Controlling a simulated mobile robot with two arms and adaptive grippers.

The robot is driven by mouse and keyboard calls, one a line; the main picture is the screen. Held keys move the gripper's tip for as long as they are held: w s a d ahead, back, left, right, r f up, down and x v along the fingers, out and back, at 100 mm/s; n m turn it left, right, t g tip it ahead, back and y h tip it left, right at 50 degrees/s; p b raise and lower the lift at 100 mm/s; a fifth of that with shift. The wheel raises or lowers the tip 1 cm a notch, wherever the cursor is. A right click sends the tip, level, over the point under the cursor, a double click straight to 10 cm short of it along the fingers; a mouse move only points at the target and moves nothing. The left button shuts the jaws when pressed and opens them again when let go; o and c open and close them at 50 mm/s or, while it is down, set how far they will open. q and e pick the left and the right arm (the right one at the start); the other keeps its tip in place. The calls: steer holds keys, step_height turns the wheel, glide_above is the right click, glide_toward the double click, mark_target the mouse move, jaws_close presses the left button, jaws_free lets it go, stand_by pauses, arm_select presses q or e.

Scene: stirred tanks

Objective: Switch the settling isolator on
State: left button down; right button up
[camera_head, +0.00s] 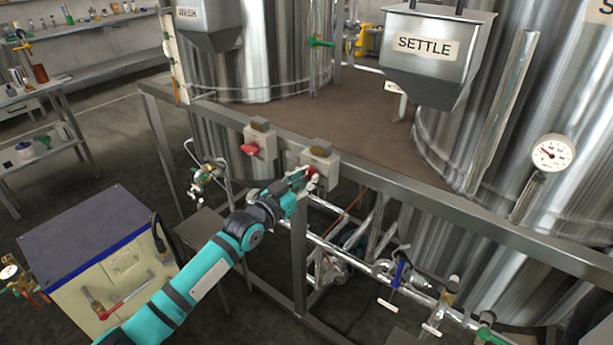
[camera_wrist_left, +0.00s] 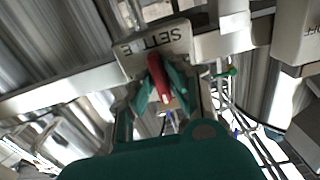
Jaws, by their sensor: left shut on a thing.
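The settling isolator (camera_head: 322,160) is a pale box on the front rail of the frame, the right one of two. In the left wrist view its plate (camera_wrist_left: 178,40) reads SETTLE upside down. Its red handle (camera_wrist_left: 160,78) points out from the box, slightly slanted in that view. My left gripper (camera_head: 303,180) is at the front of this box in the head view. In the left wrist view its teal fingers (camera_wrist_left: 160,90) are on both sides of the red handle and shut on it. In the head view the gripper mostly hides the handle. My right gripper is not in view.
A second isolator (camera_head: 258,143) with a red handle is on the rail just left. The SETTLE hopper (camera_head: 436,55) hangs by the right tank. Pipes and valves (camera_head: 390,290) run below the rail. A cream cabinet (camera_head: 110,265) stands at lower left.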

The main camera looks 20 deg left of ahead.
arm_select(q)
steer(key=c, duration=1.3)
jaws_free()
steer(key=shift+c, duration=0.2)
steer(key=v, duration=1.2)
steer(key=s+a+f+n+g+y, duration=0.1)
steer(key=s+a+f+g+y, duration=0.15)
steer(key=f, duration=0.95)
steer(key=s+a+f+n+g+y, duration=0.15)
steer(key=s+f, duration=0.25)
steer(key=f, duration=0.8)
steer(key=s+a+f+g+y, duration=0.1)
steer(key=s+a+f+g, duration=0.15)
steer(key=f, duration=0.95)
steer(key=s+d+f+g+y, duration=0.15)
steer(key=s+f+g, duration=0.35)
steer(key=s+f, duration=1.35)
steer(key=s+d+f+g, duration=0.2)
steer(key=s+f, duration=0.1)
steer(key=s, duration=0.8)
steer(key=s+d+f+g, duration=0.2)
steer(key=s+d+f, duration=0.1)
steer(key=s, duration=0.8)
steer(key=shift+d+m, duration=0.2)
steer(key=shift+m, duration=0.25)
